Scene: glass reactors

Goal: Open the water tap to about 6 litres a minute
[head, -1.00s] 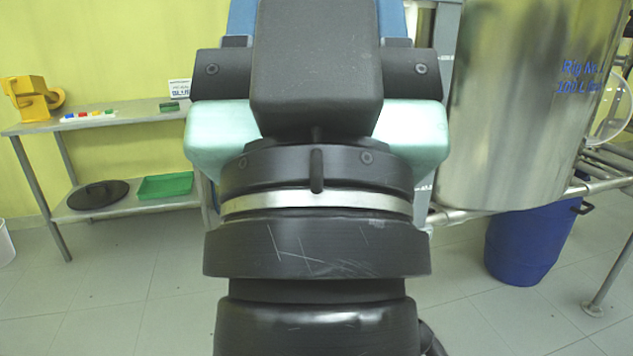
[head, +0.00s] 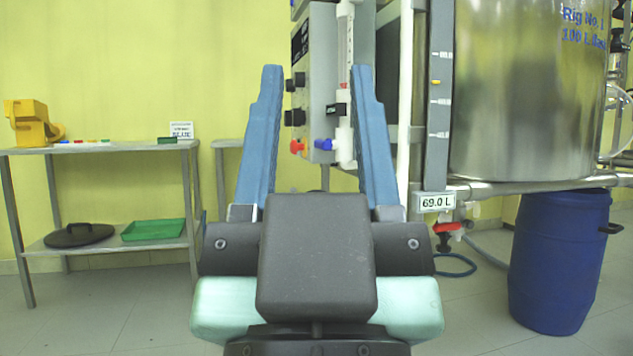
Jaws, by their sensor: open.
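My gripper (head: 316,72) is open and empty, its two blue fingers pointing up and away in the head view. Between the fingers, farther off, is a grey panel (head: 322,80) with dark knobs. Low on it are a small red-handled tap (head: 297,146) and a small blue-handled tap (head: 324,144). I cannot read a label to tell which is the water tap. A clear upright flow tube (head: 345,50) with a white lower fitting (head: 344,142) stands just right of the blue handle. The right finger partly hides the area beside it. Its flow reading is too small to read.
A steel vessel (head: 525,90) stands at right, with a level scale (head: 437,110) and a 69.0 L display (head: 436,202). A red-handled valve (head: 448,228) is below. A blue drum (head: 558,265) stands on the floor. A shelf table (head: 100,150) is at left.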

